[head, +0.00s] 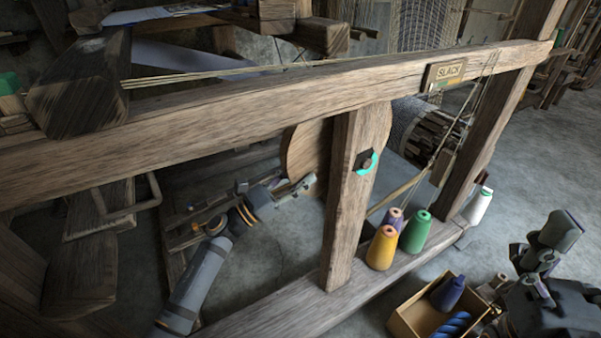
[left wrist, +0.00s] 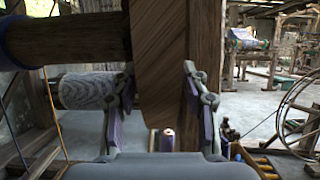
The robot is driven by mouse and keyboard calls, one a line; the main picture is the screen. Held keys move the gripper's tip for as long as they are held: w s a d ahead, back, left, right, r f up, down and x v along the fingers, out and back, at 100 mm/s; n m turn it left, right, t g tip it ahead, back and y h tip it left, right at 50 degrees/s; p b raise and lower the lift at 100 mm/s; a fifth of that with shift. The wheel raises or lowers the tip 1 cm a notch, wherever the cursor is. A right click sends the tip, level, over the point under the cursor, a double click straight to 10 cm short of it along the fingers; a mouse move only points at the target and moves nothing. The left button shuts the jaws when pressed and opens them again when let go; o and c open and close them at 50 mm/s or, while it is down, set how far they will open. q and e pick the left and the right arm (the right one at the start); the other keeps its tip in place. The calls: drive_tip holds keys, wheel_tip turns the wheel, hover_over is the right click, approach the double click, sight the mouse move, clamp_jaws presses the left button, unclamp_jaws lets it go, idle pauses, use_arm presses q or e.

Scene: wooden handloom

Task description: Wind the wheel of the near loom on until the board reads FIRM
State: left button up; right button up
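The near loom's wheel is a wooden disc (head: 305,150), partly hidden behind an upright post (head: 345,210). A dark hub with a cyan ring (head: 367,163) shows on the post. The board (head: 446,73) on the top beam reads SLACK. My left gripper (head: 300,187) is at the wheel's lower left edge. In the left wrist view, its two fingers (left wrist: 160,112) stand apart on either side of a wooden slab (left wrist: 158,60), which seems to be the wheel's rim, with gaps beside it. My right gripper (head: 540,255) is at the lower right, away from the loom; its fingers are unclear.
Yellow (head: 382,248), green (head: 416,232) and purple thread cones stand on the lower rail, with a white cone (head: 477,207) further right. An open box (head: 420,312) with blue yarn sits on the floor. The long top beam (head: 250,105) crosses above my left arm.

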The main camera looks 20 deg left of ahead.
use_arm(q)
clamp_jaws()
drive_tip(key=shift+r, duration=0.1)
